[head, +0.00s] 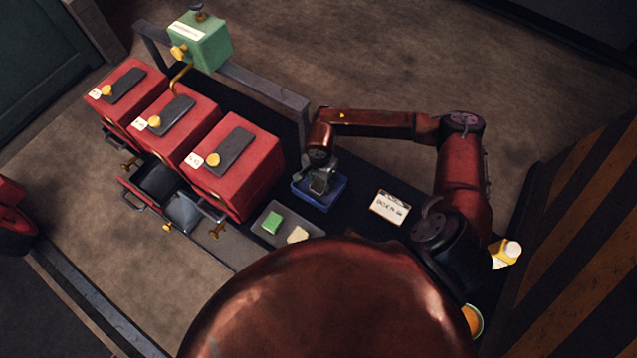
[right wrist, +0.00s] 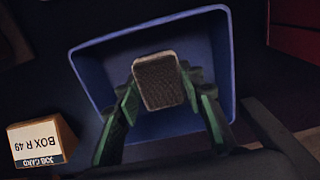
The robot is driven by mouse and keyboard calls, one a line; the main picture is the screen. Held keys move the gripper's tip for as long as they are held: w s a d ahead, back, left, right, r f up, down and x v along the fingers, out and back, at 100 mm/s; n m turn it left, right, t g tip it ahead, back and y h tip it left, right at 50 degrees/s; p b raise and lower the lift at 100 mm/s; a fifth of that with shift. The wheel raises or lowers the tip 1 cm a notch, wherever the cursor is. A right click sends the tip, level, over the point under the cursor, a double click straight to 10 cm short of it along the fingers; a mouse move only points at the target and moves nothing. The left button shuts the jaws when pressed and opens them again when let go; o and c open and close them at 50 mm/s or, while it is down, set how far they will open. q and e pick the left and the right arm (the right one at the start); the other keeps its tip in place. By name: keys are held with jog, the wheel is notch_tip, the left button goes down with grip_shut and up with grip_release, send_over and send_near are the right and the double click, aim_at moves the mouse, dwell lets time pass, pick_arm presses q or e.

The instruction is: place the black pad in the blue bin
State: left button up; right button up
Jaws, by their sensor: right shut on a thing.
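The black pad (right wrist: 158,82) is a small block with a dark, rough, brownish-grey face, held between the green fingers of my right gripper (right wrist: 160,98) in the right wrist view. The blue bin (right wrist: 92,72) lies behind the pad there, its walls surrounding the pad in the picture. In the head view my right gripper (head: 320,184) points down over the blue bin (head: 313,204), with the dark pad at its fingertips. I cannot tell whether the pad touches the bin floor. My left gripper is not in view.
A grey tray (head: 263,235) with a green block (head: 272,223) and a cream block (head: 298,235) sits beside the bin. A job card (head: 390,207) stands to its right. A yellow bottle (head: 507,250) stands far right.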

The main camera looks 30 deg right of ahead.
aim_at(319, 183)
jog(key=shift+f, duration=0.15)
jog(key=o, duration=1.2)
jog(key=shift+o, duration=0.2)
jog(key=shift+r, duration=0.55)
notch_tip(319, 183, up, 11)
jog(key=p, duration=0.1)
jog(key=shift+r, duration=0.2)
